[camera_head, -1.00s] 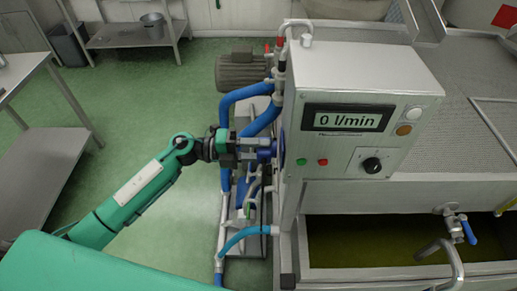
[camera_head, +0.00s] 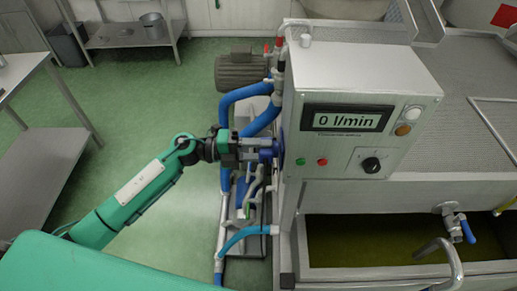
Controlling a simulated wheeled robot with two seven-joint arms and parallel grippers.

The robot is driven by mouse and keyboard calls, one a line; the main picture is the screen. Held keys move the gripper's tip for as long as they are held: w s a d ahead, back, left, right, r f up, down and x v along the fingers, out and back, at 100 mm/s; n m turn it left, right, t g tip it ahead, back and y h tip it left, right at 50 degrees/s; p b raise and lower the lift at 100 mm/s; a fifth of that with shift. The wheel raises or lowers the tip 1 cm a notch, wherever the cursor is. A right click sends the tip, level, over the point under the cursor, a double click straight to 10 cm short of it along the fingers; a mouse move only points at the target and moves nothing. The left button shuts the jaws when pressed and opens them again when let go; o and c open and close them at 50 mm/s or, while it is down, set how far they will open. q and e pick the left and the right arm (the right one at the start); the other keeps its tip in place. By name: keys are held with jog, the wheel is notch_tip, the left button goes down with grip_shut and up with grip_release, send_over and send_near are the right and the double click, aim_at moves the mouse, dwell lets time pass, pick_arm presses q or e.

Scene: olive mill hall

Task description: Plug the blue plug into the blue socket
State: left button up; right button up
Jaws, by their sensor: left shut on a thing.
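My left gripper (camera_head: 245,149) is shut on the blue plug (camera_head: 266,154) and holds it level against the left side of the steel control cabinet. The blue socket (camera_head: 281,146) shows edge-on as a thin blue part on that side wall. The plug's front end meets the socket in this view. I cannot tell how deep the plug sits, because the socket's face is turned away from me. My right gripper is not in view.
The control cabinet (camera_head: 325,190) shows "0 l/min" on its display (camera_head: 346,120). Blue hoses (camera_head: 236,98) and a grey motor (camera_head: 241,72) stand close behind the gripper. A tank (camera_head: 385,235) with a tap lies at right.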

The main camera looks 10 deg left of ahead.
pick_arm(q)
jog(key=shift+d, duration=0.2)
jog(key=o, duration=1)
jog(key=shift+a+f, duration=0.1)
jog(key=shift+a, duration=0.25)
jog(key=b+v, duration=0.5)
jog(key=v, duration=0.8)
